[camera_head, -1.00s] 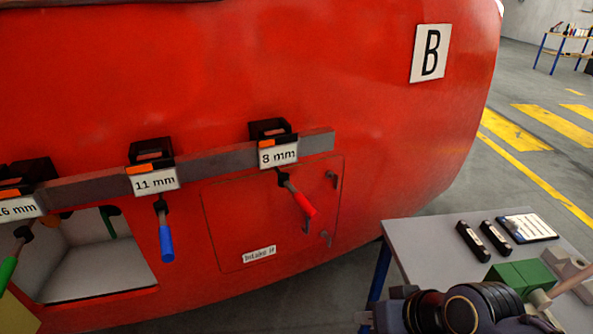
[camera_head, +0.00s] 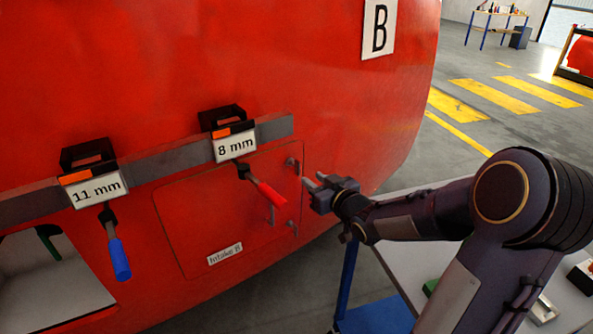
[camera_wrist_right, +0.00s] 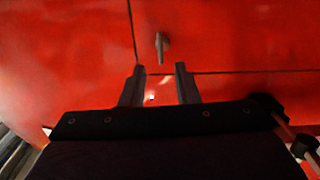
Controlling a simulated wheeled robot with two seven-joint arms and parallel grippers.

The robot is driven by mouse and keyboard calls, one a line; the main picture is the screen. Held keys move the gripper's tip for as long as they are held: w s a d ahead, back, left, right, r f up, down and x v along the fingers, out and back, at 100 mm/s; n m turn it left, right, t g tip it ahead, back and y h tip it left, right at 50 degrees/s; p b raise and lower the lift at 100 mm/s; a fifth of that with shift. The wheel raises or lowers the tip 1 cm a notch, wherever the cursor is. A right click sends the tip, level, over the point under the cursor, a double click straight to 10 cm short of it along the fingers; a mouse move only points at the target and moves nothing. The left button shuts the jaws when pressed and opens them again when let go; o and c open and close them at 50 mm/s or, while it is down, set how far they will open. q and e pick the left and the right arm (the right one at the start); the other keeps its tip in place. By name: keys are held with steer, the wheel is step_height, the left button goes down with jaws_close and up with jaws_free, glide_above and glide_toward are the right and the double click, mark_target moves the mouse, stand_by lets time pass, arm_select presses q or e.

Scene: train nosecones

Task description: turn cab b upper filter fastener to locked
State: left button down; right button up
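The Intake B panel (camera_head: 190,215) is closed in the red nosecone. The upper fastener (camera_head: 292,163), a small grey lever, sits by its upper right corner. A lower fastener (camera_head: 292,228) sits below it. My right gripper (camera_head: 313,181) is open and empty, just right of the panel edge, near the upper fastener. In the right wrist view, a grey fastener (camera_wrist_right: 161,46), likely the upper one, lies beyond the gap between my open fingertips (camera_wrist_right: 160,68), apart from both, near a panel corner. My left gripper is not in view.
A red-handled tool (camera_head: 265,192) hangs under the 8 mm label (camera_head: 235,145), in front of the panel and close to my gripper. A blue-handled tool (camera_head: 119,258) hangs further left. The grey rail (camera_head: 275,128) runs above. A table (camera_head: 400,290) stands below my right arm.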

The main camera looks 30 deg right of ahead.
mark_target(299, 168)
steer(key=w, duration=0.3)
steer(key=w+t+y, duration=0.1)
steer(key=w, duration=0.2)
steer(key=w+f+t+p, duration=0.1)
steer(key=w, duration=0.2)
steer(key=shift+w+n, duration=0.15)
steer(key=shift+n, duration=0.25)
steer(key=shift+c, duration=0.2)
jaws_close()
